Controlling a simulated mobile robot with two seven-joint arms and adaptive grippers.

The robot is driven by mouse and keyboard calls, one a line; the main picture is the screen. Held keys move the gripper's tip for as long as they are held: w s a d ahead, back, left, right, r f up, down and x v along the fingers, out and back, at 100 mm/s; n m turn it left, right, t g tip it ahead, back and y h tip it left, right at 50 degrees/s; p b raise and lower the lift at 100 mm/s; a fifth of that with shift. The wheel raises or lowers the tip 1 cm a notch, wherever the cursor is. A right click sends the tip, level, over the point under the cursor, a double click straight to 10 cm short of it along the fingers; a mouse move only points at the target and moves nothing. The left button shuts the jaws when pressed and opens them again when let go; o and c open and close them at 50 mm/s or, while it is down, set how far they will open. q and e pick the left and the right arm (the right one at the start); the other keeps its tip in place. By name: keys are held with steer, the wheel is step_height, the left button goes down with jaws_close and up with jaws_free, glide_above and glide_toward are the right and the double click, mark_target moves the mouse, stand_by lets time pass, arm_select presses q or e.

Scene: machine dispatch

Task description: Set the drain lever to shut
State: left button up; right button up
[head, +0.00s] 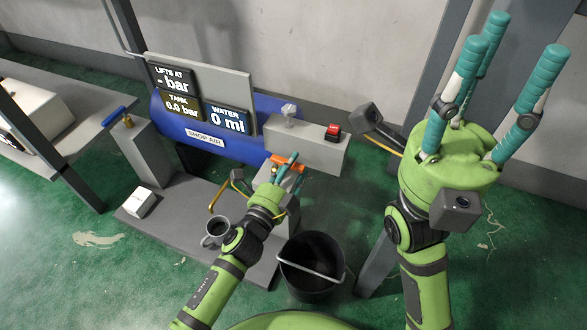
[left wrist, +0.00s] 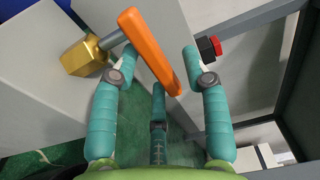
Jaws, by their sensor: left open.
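The drain lever is an orange handle (head: 277,161) on the grey housing below the blue tank. In the left wrist view the orange handle (left wrist: 150,52) runs at a slant from a brass valve body (left wrist: 82,58). My left gripper (head: 291,161) is at the lever in the head view. Its teal fingers (left wrist: 160,70) are spread on both sides of the handle, and no grip on it shows. Part of the lever is hidden behind the fingers in the head view. My right gripper (head: 507,45) is raised at the right, fingers spread and empty.
A black bucket (head: 312,284) stands on the floor below the lever. A grey mug (head: 212,240) and a white box (head: 139,203) are on the low plate. A blue-handled valve (head: 114,115) is at the left.

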arm_select(q)
steer(key=shift+w+d, duration=0.25)
steer(key=shift+w, duration=0.2)
jaws_close()
steer(key=shift+a, duration=0.1)
